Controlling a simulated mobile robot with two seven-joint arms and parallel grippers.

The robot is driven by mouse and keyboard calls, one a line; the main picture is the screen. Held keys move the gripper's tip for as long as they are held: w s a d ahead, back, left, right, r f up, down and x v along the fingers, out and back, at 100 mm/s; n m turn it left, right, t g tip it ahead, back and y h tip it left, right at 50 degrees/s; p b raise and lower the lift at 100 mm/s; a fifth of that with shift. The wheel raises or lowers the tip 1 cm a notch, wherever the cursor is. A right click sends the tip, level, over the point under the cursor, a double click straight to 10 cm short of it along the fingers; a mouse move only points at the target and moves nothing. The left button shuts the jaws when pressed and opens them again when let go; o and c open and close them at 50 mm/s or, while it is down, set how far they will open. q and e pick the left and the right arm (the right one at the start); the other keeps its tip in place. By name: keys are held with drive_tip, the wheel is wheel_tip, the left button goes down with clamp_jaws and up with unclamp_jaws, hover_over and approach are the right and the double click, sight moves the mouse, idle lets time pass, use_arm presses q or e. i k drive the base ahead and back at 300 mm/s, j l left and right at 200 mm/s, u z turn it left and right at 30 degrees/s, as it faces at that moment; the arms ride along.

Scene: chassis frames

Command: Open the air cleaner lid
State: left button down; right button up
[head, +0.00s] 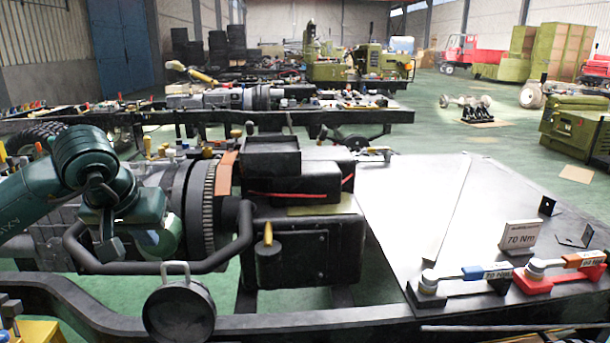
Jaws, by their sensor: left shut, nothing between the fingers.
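My green left arm comes in from the left, and its gripper (109,247) points down, shut and empty, in front of the engine and close to a black bent tube. A round black cover (180,312) with a light grey loop handle faces me at the front frame rail, to the right of and below the gripper, apart from it. I cannot tell for certain which of these is the air cleaner lid. My right gripper is not in view.
The black bent tube (160,267) runs across the engine front. A second chassis stands behind.

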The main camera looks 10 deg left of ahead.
sight(184, 311)
drive_tip(key=k+l, duration=0.2)
drive_tip(key=k, duration=0.3)
drive_tip(key=k+l, duration=0.15)
drive_tip(key=k, duration=0.3)
